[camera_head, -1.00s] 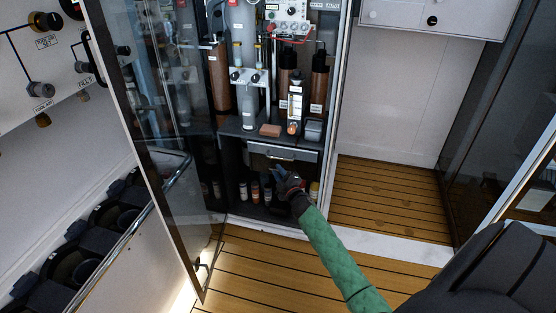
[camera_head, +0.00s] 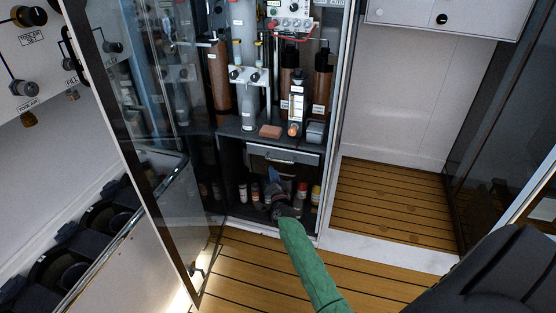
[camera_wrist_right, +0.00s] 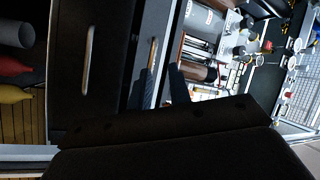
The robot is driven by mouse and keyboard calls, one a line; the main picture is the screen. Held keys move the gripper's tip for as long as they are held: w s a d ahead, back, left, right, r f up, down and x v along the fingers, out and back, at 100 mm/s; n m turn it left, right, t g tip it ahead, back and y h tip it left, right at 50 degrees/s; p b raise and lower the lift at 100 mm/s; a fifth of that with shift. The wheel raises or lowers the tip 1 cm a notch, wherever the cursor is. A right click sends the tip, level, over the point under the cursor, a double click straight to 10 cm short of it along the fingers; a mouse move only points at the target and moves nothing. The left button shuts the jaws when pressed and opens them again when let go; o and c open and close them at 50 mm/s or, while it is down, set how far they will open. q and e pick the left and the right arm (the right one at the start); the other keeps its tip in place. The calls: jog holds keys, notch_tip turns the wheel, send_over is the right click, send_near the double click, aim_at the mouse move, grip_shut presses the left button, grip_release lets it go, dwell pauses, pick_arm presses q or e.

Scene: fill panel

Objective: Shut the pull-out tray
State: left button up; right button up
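The pull-out tray (camera_head: 300,157) has a grey front with a pale bar handle. It sits under the dark worktop inside the open cabinet, above the lower bottle space. I cannot tell exactly how far out it stands. My right gripper (camera_head: 274,176) is just below and in front of the tray front, apart from the handle as far as I can see. In the right wrist view its two dark fingers (camera_wrist_right: 159,88) stand apart with nothing between them, near a pale handle. My left gripper is not in view.
The glass cabinet door (camera_head: 150,170) stands open on the left. Several small bottles (camera_head: 243,193) stand in the lower space. A brown block (camera_head: 270,131) and instruments sit on the worktop above. The wooden floor (camera_head: 250,265) in front is clear.

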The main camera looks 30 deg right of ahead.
aim_at(277, 160)
jog(key=w+d+m, duration=0.1)
jog(key=w+m, duration=0.1)
jog(key=w+d+m+h, duration=0.1)
jog(key=w+d+m, duration=0.1)
jog(key=w+d+m+g, duration=0.1)
jog(key=w+d+m, duration=0.1)
jog(key=shift+r+m+b, duration=0.3)
jog(key=shift+m+b, duration=0.05)
jog(key=shift+m, duration=0.05)
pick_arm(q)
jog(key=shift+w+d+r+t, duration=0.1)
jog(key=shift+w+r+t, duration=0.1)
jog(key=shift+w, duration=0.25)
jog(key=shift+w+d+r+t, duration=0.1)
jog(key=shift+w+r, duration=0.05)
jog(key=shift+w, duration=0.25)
pick_arm(e)
jog(key=shift+w+d, duration=0.15)
grip_shut()
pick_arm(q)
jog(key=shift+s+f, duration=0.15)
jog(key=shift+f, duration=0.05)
